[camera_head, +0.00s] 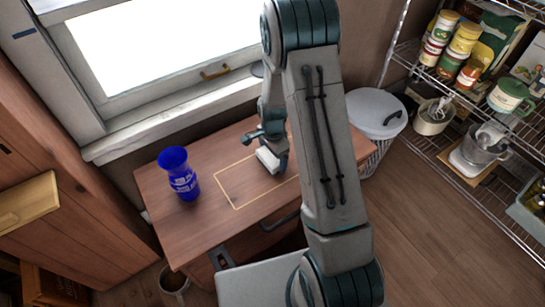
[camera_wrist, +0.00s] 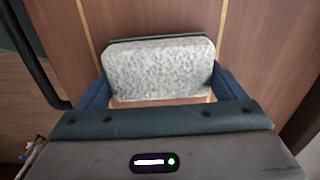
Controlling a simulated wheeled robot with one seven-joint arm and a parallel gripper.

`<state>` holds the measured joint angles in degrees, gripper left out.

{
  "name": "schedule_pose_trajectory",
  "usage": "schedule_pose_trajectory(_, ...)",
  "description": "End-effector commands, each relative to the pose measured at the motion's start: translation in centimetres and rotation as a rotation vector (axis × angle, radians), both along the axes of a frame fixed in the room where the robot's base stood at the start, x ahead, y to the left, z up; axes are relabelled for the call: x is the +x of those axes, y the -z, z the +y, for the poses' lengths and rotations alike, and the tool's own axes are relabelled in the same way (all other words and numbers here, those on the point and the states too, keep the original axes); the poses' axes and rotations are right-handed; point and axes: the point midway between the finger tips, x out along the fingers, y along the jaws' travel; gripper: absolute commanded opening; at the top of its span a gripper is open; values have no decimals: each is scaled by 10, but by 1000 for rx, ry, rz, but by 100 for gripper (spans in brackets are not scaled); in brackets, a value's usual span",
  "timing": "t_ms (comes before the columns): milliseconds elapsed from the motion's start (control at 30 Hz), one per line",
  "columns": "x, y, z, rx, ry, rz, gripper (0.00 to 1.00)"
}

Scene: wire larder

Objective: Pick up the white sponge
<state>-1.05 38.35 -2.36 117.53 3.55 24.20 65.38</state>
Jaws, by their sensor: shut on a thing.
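The white sponge (camera_wrist: 160,69) sits between the two blue-grey fingers of my gripper (camera_wrist: 162,92) in the wrist view. Its porous pale face is turned to the camera, with a thin green edge along its far side. In the head view the sponge (camera_head: 267,159) shows as a small white block at the end of my gripper (camera_head: 270,160), over the wooden cabinet top (camera_head: 207,232). My gripper is shut on the sponge. I cannot tell whether the sponge touches the wood. My arm hides part of the cabinet top to the right.
A blue vase (camera_head: 180,175) stands on the cabinet top left of my gripper. A thin yellow outline (camera_head: 225,195) marks the wood near the sponge. A white lidded bin (camera_head: 376,112) stands to the right, by a wire rack (camera_head: 415,77) of jars. A window sill (camera_head: 170,117) lies behind.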

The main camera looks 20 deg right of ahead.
Motion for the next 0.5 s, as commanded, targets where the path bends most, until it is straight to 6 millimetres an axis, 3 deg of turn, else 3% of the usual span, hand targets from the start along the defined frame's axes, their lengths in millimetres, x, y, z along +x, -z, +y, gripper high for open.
schedule_pose_trajectory(133, 1, -31, 1, 0, 0, -4, 69)
schedule_pose_trajectory(500, -63, -77, -53, 0, 5, -2, 69)
